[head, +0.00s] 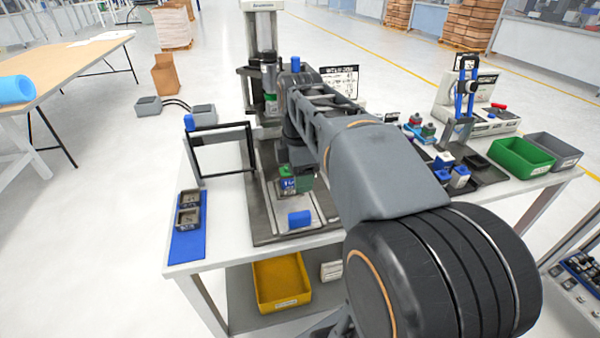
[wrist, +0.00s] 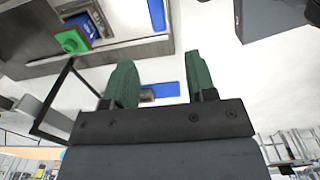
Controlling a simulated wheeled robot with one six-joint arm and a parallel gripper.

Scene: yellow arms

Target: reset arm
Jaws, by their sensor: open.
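My gripper (wrist: 162,80) shows in the wrist view with its two green fingers spread wide and nothing between them. In the head view my arm reaches over the workbench (head: 222,225), and its end hangs above the grey fixture plate (head: 262,222), partly hidden by my own links. A blue block with a green top (head: 287,182) stands on that plate close to the gripper end. It also shows at the upper left of the wrist view (wrist: 76,36), apart from the fingers. I cannot tell the exact gap in the head view.
A blue block (head: 299,219) lies near the plate's front. A black frame (head: 221,152) stands left, behind a blue mat (head: 176,245) with two small trays. A green bin (head: 521,158) and grey bin (head: 552,149) sit at right. A yellow bin (head: 281,283) is on the lower shelf.

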